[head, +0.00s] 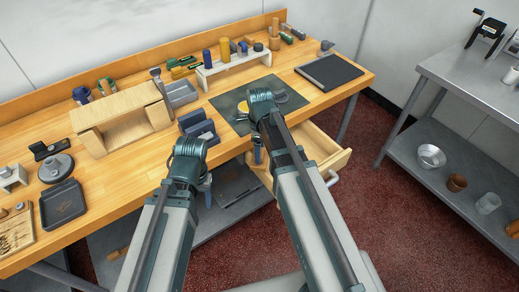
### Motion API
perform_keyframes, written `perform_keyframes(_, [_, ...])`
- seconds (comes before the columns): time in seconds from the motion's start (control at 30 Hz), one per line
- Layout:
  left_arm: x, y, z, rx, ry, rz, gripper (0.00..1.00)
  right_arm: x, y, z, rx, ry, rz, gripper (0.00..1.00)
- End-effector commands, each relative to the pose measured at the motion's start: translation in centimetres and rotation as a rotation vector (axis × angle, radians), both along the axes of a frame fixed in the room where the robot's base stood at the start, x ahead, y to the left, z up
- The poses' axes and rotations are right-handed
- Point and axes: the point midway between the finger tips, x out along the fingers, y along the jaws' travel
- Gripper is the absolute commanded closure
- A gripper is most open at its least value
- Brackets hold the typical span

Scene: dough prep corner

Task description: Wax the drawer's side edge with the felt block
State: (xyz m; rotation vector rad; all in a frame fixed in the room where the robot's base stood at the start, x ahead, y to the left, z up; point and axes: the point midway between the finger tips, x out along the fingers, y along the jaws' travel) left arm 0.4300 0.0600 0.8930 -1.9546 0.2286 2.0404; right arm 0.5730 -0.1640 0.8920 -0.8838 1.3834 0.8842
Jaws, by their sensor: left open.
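The wooden drawer (325,148) is pulled out under the bench's front edge, with a metal handle (333,178) on its front. My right arm crosses in front of its left part and hides that side. My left gripper (207,192) is small in view, open, pointing down in front of the bench edge, left of the drawer. My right gripper (257,156) shows only in part beside its arm, near the drawer's left end; its jaws are not clear. I cannot pick out the felt block with certainty.
The wooden bench (120,172) holds a dark mat (228,103), a blue vise (197,124), a wooden box stand (122,118), a rack of cylinders (235,62) and a black-topped board (329,72). A metal shelf table (455,75) stands right. Red floor between is clear.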

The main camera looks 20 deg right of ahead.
Motion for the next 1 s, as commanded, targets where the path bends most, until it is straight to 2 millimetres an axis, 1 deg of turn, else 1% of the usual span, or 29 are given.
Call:
perform_keyframes(0.47, [0.0,0.0,0.0,0.000,0.000,0.000,0.43,0.0,0.0,0.0,0.000,0.000,0.000,0.93])
perform_keyframes(0.73, [0.0,0.0,0.0,0.000,0.000,0.000,0.43,1.2,0.4,0.0,0.000,0.000,0.000,0.93])
perform_keyframes(1.0, [0.0,0.0,0.0,0.000,0.000,0.000,0.43,1.1,0.4,0.0,0.000,0.000,0.000,0.93])
